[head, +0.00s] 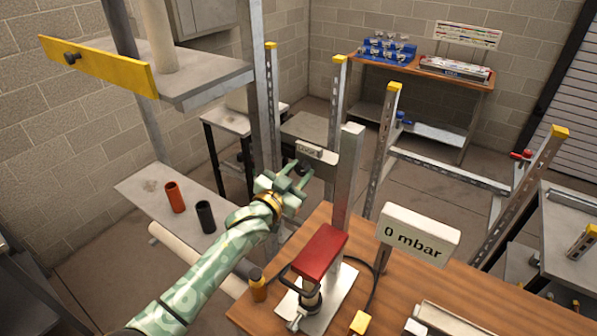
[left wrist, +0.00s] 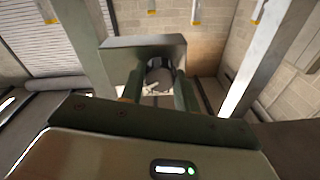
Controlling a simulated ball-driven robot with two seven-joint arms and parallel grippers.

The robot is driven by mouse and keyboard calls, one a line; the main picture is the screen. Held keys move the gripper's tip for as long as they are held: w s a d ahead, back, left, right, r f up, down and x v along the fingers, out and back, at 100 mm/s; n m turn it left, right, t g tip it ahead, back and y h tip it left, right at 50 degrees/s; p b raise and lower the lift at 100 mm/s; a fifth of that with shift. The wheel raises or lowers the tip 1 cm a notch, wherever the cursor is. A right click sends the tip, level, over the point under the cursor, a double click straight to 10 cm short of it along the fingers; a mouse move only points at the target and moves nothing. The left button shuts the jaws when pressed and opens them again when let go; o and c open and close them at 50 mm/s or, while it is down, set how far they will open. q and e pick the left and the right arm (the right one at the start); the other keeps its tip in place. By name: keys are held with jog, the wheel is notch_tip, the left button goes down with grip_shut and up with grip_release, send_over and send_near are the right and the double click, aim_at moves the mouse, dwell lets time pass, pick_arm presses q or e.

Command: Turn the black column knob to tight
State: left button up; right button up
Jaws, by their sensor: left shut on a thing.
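The metal column (head: 347,180) stands upright at the left back of the wooden bench. A grey metal block (head: 325,170) sits beside it, and it also shows in the left wrist view (left wrist: 118,43). The black column knob (left wrist: 158,71) is on the near face of this block, between my fingers. In the head view the knob is small and mostly hidden by my gripper. My left gripper (head: 292,178) reaches the block from the left and is shut on the knob. My right gripper is not in view.
A red block (head: 321,252) on a metal base stands on the bench (head: 450,290). A sign (head: 419,234) reads 0 mbar. Slotted uprights (head: 383,145) with yellow caps stand behind.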

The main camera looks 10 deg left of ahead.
pick_arm(q)
jog(key=m, duration=0.4)
jog(key=shift+m, duration=0.4)
jog(key=m, duration=0.5)
jog(key=shift+f+h, duration=0.1)
jog(key=shift+h, duration=0.2)
jog(key=shift+m, duration=0.3)
jog(key=o, duration=1)
jog(key=shift+c, duration=0.2)
jog(key=shift+s+a, duration=0.1)
jog(key=r+b+v, duration=0.1)
jog(key=b+v, duration=0.1)
jog(key=v, duration=1.4)
jog(key=shift+f, duration=0.35)
jog(key=shift+a, duration=0.15)
